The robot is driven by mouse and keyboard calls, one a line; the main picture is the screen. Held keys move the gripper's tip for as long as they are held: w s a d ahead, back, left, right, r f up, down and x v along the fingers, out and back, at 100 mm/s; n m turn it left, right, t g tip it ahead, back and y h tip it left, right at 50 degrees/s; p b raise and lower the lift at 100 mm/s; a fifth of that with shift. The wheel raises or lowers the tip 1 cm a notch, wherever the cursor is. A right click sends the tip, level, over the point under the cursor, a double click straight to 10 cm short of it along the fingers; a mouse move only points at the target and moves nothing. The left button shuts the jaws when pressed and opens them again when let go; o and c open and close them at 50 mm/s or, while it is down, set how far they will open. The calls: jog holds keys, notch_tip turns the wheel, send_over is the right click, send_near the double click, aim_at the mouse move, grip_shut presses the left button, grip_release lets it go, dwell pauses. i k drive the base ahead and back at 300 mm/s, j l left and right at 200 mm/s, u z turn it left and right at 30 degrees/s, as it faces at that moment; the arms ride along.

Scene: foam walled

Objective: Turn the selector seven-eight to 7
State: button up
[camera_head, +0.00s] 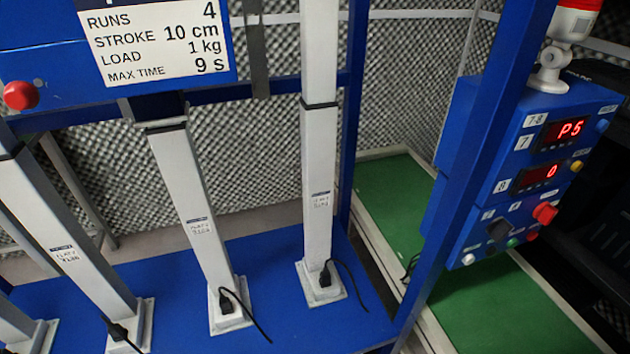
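A blue control box (559,101) stands at the right, behind a slanting blue frame post. A black knob (498,230), which looks like the selector, sits low on the box's front. The small labels above it are too small to read, and I cannot tell which way it points. My gripper is not in view.
A red button (545,212) sits right of the knob. A blue post (478,165) crosses in front of the box's left side. White columns (195,210) stand on a blue base at left.

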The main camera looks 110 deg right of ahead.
aim_at(500, 227)
jog(key=z, duration=3.85)
